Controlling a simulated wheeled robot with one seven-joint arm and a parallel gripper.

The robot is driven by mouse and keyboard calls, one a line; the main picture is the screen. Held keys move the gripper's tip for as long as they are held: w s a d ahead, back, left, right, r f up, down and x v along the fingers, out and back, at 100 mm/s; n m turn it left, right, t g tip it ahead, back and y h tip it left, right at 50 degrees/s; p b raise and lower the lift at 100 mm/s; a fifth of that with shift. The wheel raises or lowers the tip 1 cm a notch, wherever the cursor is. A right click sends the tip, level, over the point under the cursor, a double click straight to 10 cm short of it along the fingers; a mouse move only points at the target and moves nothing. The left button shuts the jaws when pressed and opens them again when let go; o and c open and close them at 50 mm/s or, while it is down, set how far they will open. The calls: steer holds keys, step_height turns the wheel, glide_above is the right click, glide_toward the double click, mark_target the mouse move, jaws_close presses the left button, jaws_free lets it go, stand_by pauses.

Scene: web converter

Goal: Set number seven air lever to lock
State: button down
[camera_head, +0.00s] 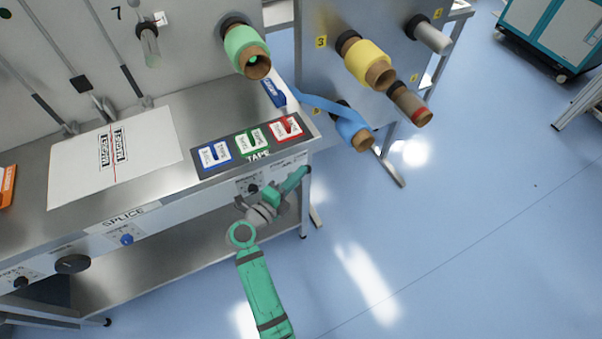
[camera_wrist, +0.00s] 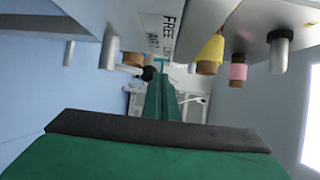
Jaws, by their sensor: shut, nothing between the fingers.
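My gripper (camera_head: 300,175) is shut and empty at the table's front right corner, well below and right of the "7". In the wrist view, my gripper's green fingers (camera_wrist: 162,85) are together, pointing toward a panel lettered "FREE" (camera_wrist: 168,22). A dark round knob (camera_wrist: 149,73) shows just left of the fingertips.
The steel table (camera_head: 185,120) carries a white sheet (camera_head: 80,175) and a tape board (camera_head: 237,157). A green roll (camera_head: 243,42), a yellow roll (camera_head: 362,58) and a blue roll (camera_head: 348,122) stick out on spindles. The blue floor (camera_head: 480,220) is clear at right.

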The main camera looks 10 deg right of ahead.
steer(key=shift+w+d+r, duration=0.1)
steer(key=shift+d+r, duration=0.05)
steer(key=shift+d, duration=0.25)
steer(key=s+a+r, duration=0.6)
steer(key=s+a, duration=0.3)
steer(key=shift+a+r, duration=0.15)
steer(key=shift+r, duration=0.15)
steer(key=shift+a, duration=0.1)
steer(key=s+d+r+n+t, duration=0.1)
steer(key=s+r+n+t, duration=0.3)
steer(key=s, duration=0.3)
steer(key=s+d+r+n+t, duration=0.1)
steer(key=s+d+n+t, duration=0.1)
steer(key=s+n+t, duration=0.35)
steer(key=s+a+f+n+g+y, duration=0.2)
steer(key=s+f+n+y, duration=0.2)
steer(key=s+n, duration=0.5)
steer(key=s+a+f+n+g+y, duration=0.3)
steer(key=s+f+n+y, duration=0.2)
steer(key=s+n+y, duration=0.3)
steer(key=shift+s+f+n+y, duration=0.25)
steer(key=shift+s+n+y, duration=0.15)
steer(key=shift+s+n, duration=0.4)
